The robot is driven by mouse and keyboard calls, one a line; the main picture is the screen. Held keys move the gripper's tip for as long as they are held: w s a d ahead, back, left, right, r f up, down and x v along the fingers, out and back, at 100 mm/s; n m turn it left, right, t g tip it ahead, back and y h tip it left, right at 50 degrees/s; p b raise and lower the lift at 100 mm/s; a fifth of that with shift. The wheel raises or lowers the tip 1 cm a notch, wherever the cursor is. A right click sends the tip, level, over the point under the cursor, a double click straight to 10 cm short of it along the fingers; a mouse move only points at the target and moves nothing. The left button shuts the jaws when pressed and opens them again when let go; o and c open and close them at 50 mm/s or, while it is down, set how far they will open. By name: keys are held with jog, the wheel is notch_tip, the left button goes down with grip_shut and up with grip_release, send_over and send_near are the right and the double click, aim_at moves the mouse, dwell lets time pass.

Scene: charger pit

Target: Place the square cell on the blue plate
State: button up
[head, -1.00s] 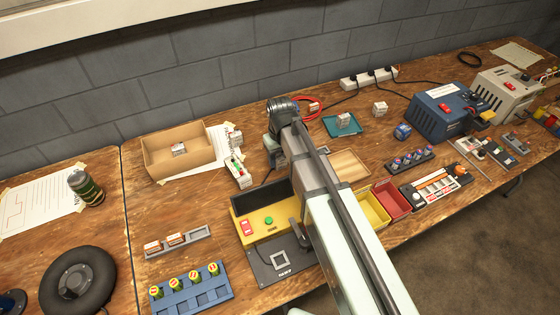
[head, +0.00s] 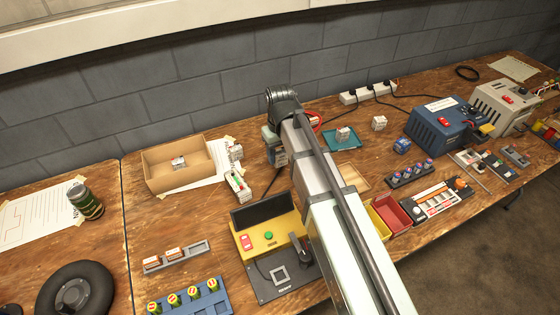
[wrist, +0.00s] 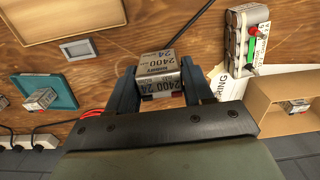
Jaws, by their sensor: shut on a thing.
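My gripper (wrist: 157,80) is shut on a silver and white square cell (wrist: 165,72) marked 2400 and 24, held between its two fingers in the wrist view. In the head view the arm covers most of the gripper. The plate is a teal-blue square tray (head: 353,143), to the right of my gripper in the head view. It also shows at the left of the wrist view (wrist: 63,92), apart from the held cell. Another small block-like cell (head: 343,133) sits on this plate.
A loose cell (head: 379,123) stands right of the plate. A cardboard box (head: 160,187) with a cell inside is at the left. A yellow charger (head: 285,238) and red bin (head: 394,214) are near the front. A power strip (head: 366,92) lies behind the plate.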

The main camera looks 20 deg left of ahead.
jog(key=shift+r, duration=0.4)
jog(key=shift+w+d+r, duration=0.2)
jog(key=shift+d, duration=0.05)
jog(key=w+a+r, duration=0.1)
jog(key=w+a, duration=0.3)
jog(key=w, duration=1)
jog(key=w+a, duration=0.5)
jog(key=w, duration=0.9)
notch_tip(320, 180, down, 9)
jog(key=shift+r, duration=0.1)
jog(key=shift+f, duration=0.2)
jog(key=o, duration=1.1)
jog(key=shift+o, duration=0.2)
